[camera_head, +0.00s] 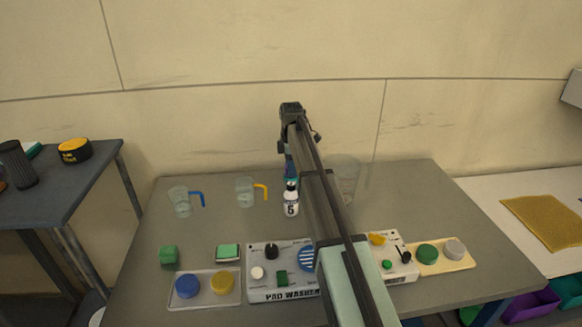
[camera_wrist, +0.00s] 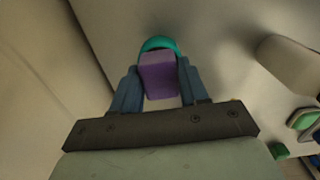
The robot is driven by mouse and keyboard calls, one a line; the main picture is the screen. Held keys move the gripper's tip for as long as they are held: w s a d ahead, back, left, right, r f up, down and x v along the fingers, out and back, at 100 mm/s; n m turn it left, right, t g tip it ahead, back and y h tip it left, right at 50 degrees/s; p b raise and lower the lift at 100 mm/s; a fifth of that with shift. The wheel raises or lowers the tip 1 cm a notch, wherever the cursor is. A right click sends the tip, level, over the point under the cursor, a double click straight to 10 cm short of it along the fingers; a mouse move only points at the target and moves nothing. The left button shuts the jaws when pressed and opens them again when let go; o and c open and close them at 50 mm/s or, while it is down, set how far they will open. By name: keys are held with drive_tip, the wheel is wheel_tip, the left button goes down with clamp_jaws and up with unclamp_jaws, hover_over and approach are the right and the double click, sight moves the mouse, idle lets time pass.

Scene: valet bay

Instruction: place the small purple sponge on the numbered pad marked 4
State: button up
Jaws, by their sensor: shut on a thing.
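The small purple sponge (camera_wrist: 158,76) is held between the blue fingers of my gripper (camera_wrist: 157,68) in the wrist view. A teal rounded thing (camera_wrist: 158,43) shows just beyond the sponge; I cannot tell whether they touch. In the head view my gripper (camera_head: 289,168) points down above the back middle of the table, right by a white bottle (camera_head: 291,205) marked 5. I cannot make out the sponge in the head view. I can read no pad marked 4; my arm covers part of the table.
The pad washer (camera_head: 266,295) stands at the table's front. A tray (camera_head: 205,301) with blue and yellow round pads is left of it; a cream tray (camera_head: 462,263) is right. Jugs with blue (camera_head: 183,203) and yellow (camera_head: 246,192) handles stand left; a clear vessel (camera_head: 347,172) stands right.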

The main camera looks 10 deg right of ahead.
drive_tip(key=shift+f, duration=0.1)
drive_tip(key=o, duration=1)
wheel_tip(320, 180, up, 12)
idle(0.4)
